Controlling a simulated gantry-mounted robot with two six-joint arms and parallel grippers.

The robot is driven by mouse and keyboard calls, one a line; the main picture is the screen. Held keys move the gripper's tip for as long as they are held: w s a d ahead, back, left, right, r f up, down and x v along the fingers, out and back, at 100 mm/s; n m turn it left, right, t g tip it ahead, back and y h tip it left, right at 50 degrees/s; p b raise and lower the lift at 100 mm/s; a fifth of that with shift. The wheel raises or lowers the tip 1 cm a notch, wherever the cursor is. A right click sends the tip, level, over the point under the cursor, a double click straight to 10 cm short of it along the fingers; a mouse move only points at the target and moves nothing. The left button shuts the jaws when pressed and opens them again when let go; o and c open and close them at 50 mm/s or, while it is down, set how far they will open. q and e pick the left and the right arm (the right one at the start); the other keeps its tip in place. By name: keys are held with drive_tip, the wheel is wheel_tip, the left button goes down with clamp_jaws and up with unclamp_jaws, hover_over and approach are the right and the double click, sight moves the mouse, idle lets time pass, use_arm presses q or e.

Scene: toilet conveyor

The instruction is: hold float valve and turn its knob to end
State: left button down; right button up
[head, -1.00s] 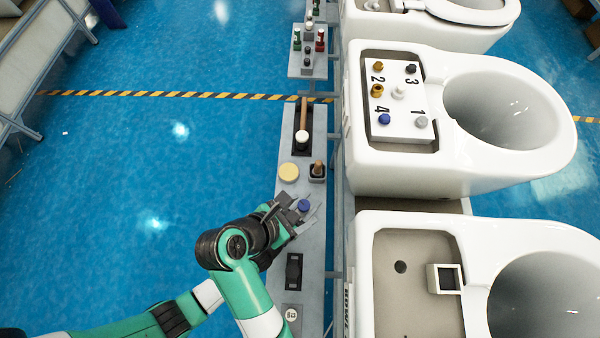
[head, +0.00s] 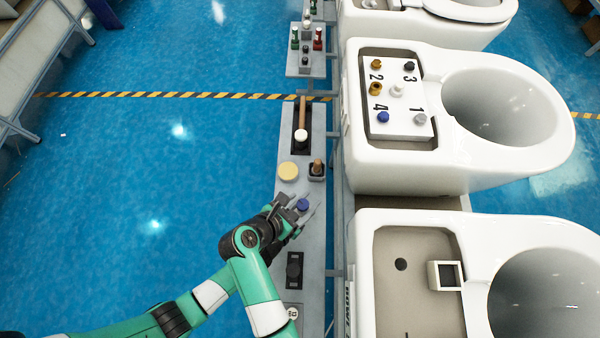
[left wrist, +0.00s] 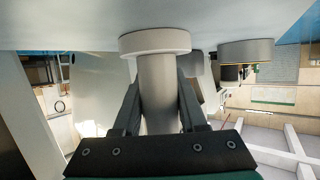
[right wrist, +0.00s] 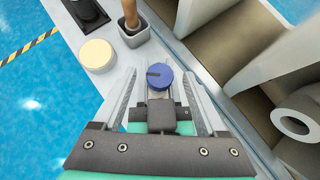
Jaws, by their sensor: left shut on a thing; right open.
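The float valve shows its blue knob (head: 303,204) from above, on the grey bench. In the left wrist view, which is upside down, its pale cylindrical body (left wrist: 158,85) has a wide flange against the bench surface. My left gripper (left wrist: 157,98) is shut on this body, with one dark finger on each side. In the right wrist view the blue knob (right wrist: 159,77) lies between the fingertips of my right gripper (right wrist: 161,84). Its fingers are open, with gaps on both sides of the knob. In the head view the grippers overlap and hide the valve's body.
A cream disc (head: 288,172) and a holder with a wooden-handled tool (head: 317,168) stand just beyond the valve. A dark fixture (head: 294,268) is nearer. White toilets (head: 370,180) line the right side. Blue floor is open to the left.

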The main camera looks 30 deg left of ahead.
drive_tip(key=shift+w+f, duration=0.25)
drive_tip(key=shift+f, duration=0.05)
drive_tip(key=shift+d, duration=0.1)
clamp_jaws()
drive_tip(key=shift+d+n+y, duration=0.1)
drive_tip(key=shift+n+y, duration=0.5)
drive_tip(key=shift+n, duration=0.2)
unclamp_jaws()
drive_tip(key=v, duration=1.2)
